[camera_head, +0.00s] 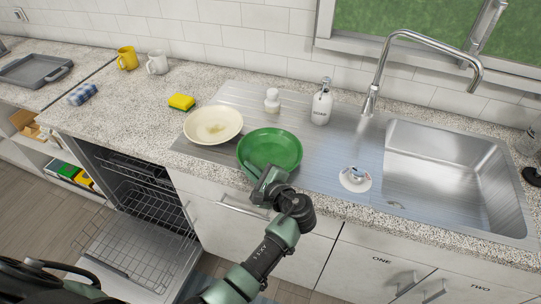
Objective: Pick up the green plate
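The green plate (270,148) lies on the steel drainboard, left of the sink basin. The fingertips overlap the rim in the picture. They are small and partly hidden, so I cannot tell whether they are open or closed on it.
A cream plate (213,126) with a stain sits close beside the green one. A soap dispenser (322,102), small white bottle (272,100), yellow sponge (181,102) and faucet (372,98) stand behind. The dishwasher door (135,258) hangs open at lower left.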

